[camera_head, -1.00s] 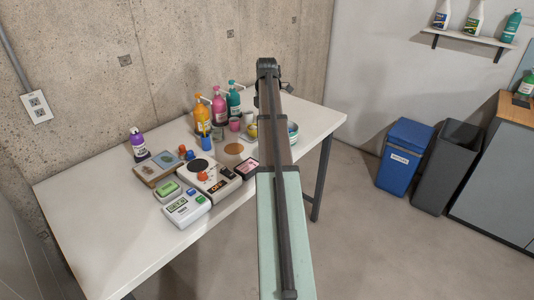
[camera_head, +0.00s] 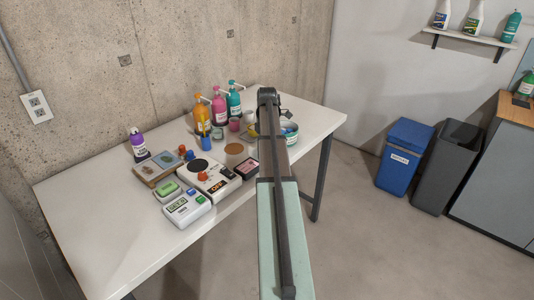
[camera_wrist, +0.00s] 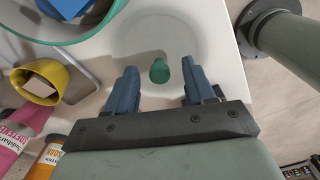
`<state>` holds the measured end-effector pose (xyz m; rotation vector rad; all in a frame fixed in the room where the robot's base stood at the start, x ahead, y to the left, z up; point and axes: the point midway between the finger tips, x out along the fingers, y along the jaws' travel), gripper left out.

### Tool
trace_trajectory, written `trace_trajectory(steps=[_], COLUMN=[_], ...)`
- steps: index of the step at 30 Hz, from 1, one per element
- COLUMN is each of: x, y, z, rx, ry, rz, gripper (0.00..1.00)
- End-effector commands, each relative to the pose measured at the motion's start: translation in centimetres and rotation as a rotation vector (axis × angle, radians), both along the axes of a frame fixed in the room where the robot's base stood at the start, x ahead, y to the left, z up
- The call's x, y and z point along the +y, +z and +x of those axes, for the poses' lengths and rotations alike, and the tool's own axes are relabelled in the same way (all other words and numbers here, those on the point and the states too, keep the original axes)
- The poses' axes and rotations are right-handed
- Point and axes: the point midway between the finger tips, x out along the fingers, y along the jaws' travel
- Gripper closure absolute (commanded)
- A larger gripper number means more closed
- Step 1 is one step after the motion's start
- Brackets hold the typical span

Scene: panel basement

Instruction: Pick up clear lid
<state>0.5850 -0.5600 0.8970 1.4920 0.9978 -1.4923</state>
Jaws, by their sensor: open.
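The clear lid (camera_wrist: 190,42) is a see-through round disc with a green knob (camera_wrist: 159,70). It lies on the white table in the wrist view. My gripper (camera_wrist: 161,78) is open, its two blue fingers on either side of the knob in the picture. The knob appears apart from both fingers. The height of the fingertips above the lid is hard to tell. In the head view my arm hides the lid and the fingers.
A teal-rimmed bowl (camera_wrist: 88,31) holding something blue is close to the lid. A yellow cup (camera_wrist: 43,82), a pink bottle (camera_wrist: 18,140) and an orange bottle (camera_wrist: 48,158) stand to the left. The table's edge (camera_wrist: 234,50) is just right of the lid.

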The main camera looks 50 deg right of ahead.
Motion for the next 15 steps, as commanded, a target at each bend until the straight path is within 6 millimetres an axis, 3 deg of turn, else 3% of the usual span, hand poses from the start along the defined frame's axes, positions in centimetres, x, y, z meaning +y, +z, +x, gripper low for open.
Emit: trace_trajectory(steps=[3,10,15], x=[0.00,-0.02,-0.03], y=[-1.09,-1.20,-1.18], z=[0.00,0.02,0.03], rx=[0.000,-0.001,-0.001], ry=[0.000,0.000,0.000], rz=[0.000,0.000,0.000], gripper=[0.46,0.46,0.62])
